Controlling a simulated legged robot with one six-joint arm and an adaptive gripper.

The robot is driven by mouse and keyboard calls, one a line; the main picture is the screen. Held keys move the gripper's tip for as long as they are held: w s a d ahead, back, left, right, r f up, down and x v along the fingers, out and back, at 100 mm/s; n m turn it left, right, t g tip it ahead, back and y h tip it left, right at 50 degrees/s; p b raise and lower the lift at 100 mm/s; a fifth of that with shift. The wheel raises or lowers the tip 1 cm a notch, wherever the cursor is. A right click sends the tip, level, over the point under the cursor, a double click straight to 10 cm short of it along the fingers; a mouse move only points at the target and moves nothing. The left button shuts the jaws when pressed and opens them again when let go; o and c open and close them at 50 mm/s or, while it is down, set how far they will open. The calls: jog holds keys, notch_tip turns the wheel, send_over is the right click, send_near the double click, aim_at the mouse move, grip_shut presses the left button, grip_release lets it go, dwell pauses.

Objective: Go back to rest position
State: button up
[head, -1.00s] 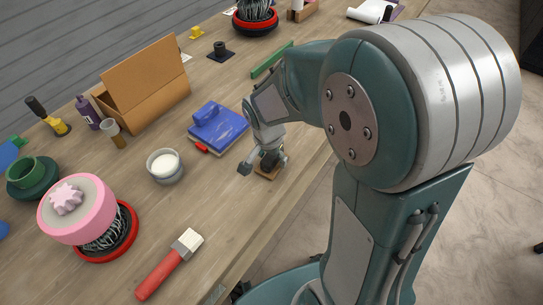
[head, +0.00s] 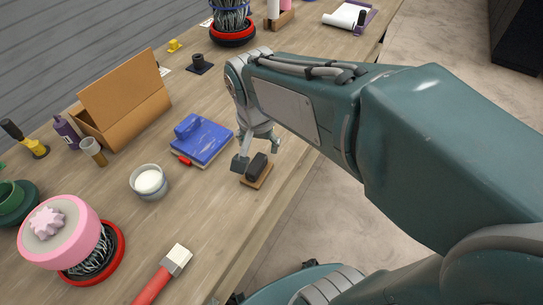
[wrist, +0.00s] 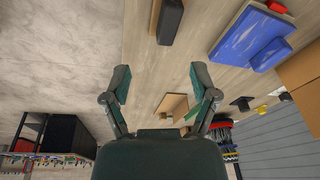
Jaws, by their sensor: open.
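My gripper (head: 258,153) is open and empty at the table's near edge. In the head view it overlaps the far side of a black block (head: 259,166) on a small wooden base (head: 253,184). In the wrist view my open fingers (wrist: 161,78) have nothing between them. The black block (wrist: 171,18) lies beyond the fingertips at the top of that view, clear of both fingers. My arm reaches in from the right of the head view and hides part of the table edge and floor.
A blue box (head: 204,141) with a red piece lies left of my gripper. An open cardboard box (head: 135,115), a white-filled jar (head: 149,182), a pink-topped pot (head: 62,232) and a red-handled brush (head: 165,275) are on the table (head: 205,225). Open floor (head: 330,215) lies to the right.

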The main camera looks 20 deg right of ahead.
jog(key=s+r+n+t, duration=0.3)
jog(key=s+n, duration=0.4)
jog(key=s, duration=0.2)
jog(key=shift+s+d+r+y, duration=0.2)
jog(key=shift+s+d+y, duration=0.1)
jog(key=shift+s+y, duration=0.1)
jog(key=shift+w, duration=0.1)
dwell(1.0)
